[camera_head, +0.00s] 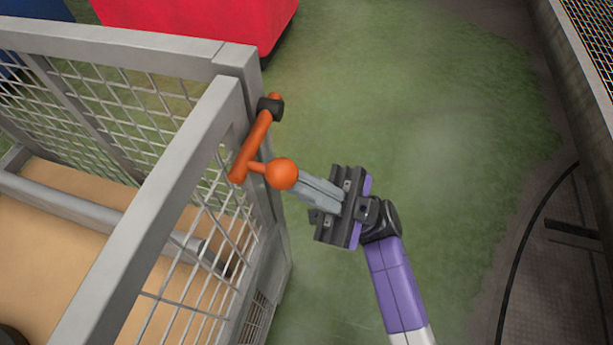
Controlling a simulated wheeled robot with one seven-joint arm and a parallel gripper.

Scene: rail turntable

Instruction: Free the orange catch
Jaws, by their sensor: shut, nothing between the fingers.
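The orange catch (258,139) is a bar at the right corner of a grey mesh cage. Its upper end passes through a black collar (270,108) on the corner post. A short arm near its lower end carries a round orange knob (282,173). My gripper (303,181) comes from the right, with its grey fingers shut and empty. The fingertips are right beside the knob; I cannot tell whether they touch it. The fingers' far ends are partly hidden by the knob.
The grey cage (120,45) with mesh walls and a tan floor (45,225) fills the left. A red container (200,18) stands behind it. Green ground (430,110) to the right is open. A wall with mesh (575,75) and a dark curved track edge (520,260) lie at the far right.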

